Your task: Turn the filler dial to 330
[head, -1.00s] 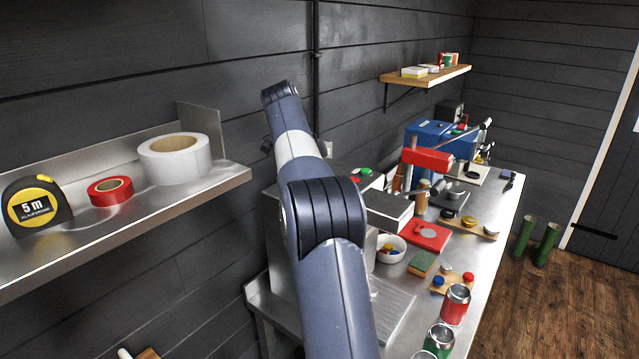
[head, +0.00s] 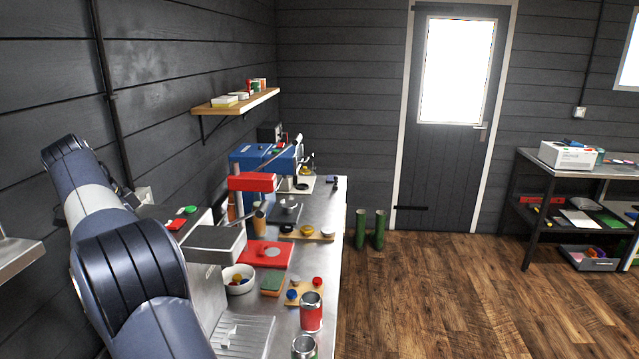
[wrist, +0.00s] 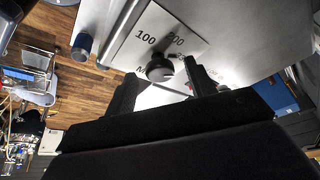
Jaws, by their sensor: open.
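The filler dial (wrist: 160,68) is a dark round knob on a white scale plate (wrist: 188,30) in the wrist view. The plate shows 100 and 200; other marks are partly covered, and I cannot read where the knob points. My gripper (wrist: 159,72) is open, with one dark finger on each side of the knob. I cannot tell whether the fingers touch it. In the head view my arm covers part of the steel filler housing (head: 207,292), and the dial and gripper are hidden.
A drip tray (head: 243,336), a red can (head: 311,312) and a white bowl (head: 238,279) stand close by on the steel bench. A sponge (head: 271,284) and a red board (head: 264,254) lie further back.

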